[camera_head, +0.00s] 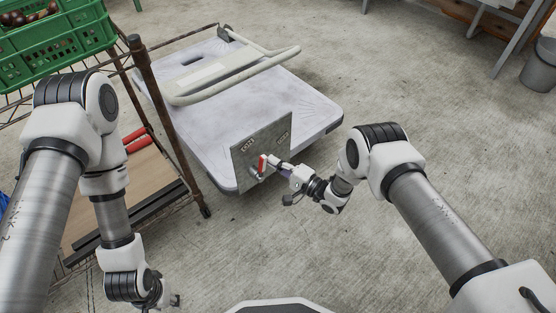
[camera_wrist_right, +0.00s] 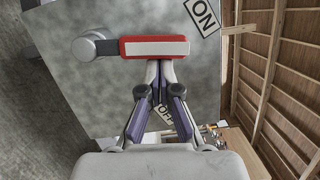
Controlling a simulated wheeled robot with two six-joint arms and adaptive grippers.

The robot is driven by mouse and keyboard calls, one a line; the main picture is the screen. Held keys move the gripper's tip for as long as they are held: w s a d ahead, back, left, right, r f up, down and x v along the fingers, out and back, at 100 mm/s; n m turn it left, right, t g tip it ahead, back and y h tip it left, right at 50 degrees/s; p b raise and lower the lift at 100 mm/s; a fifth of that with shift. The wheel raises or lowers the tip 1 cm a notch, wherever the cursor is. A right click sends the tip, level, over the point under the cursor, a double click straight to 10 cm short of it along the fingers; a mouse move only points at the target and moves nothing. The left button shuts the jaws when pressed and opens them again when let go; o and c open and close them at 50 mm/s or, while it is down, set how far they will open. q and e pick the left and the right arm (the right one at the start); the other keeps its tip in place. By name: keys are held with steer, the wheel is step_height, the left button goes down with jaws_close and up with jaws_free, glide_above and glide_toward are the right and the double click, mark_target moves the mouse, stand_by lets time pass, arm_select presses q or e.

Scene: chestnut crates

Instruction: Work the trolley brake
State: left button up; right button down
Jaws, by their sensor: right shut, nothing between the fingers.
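The trolley (camera_head: 300,95) is a low platform with a pale grey deck and a folded-down handle (camera_head: 235,75). A grey metal plate (camera_head: 243,158) stands at its near edge, with an ON label (camera_wrist_right: 202,14) and an OFF label (camera_wrist_right: 164,114). A brake lever with a red handle (camera_head: 263,165) sits on the plate and points up from its round pivot (camera_wrist_right: 84,48). In the right wrist view the red handle (camera_wrist_right: 128,47) is nearer ON. My right gripper (camera_wrist_right: 158,64) is shut and empty, its fingertips at the handle's OFF side; contact is unclear. My left gripper (camera_head: 172,300) is low at left, fingers barely visible.
A wire rack (camera_head: 148,85) stands left of the trolley, with a green crate (camera_head: 60,45) on top and a red object (camera_head: 137,140) on its lower shelf. A grey bin (camera_head: 540,65) is at far right. The concrete floor right of the trolley is clear.

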arm_select(q)
steer(key=shift+s+a+r+p, duration=0.15)
steer(key=shift+r+p, duration=0.45)
steer(key=shift+r, duration=0.2)
arm_select(e)
steer(key=shift+s+a+r+n, duration=0.3)
steer(key=shift+a+n, duration=0.1)
steer(key=shift+n, duration=0.1)
steer(key=shift+s+a+r+n, duration=0.15)
steer(key=shift+s+a+n, duration=0.1)
steer(key=shift+a+n, duration=0.2)
steer(key=shift+s, duration=0.1)
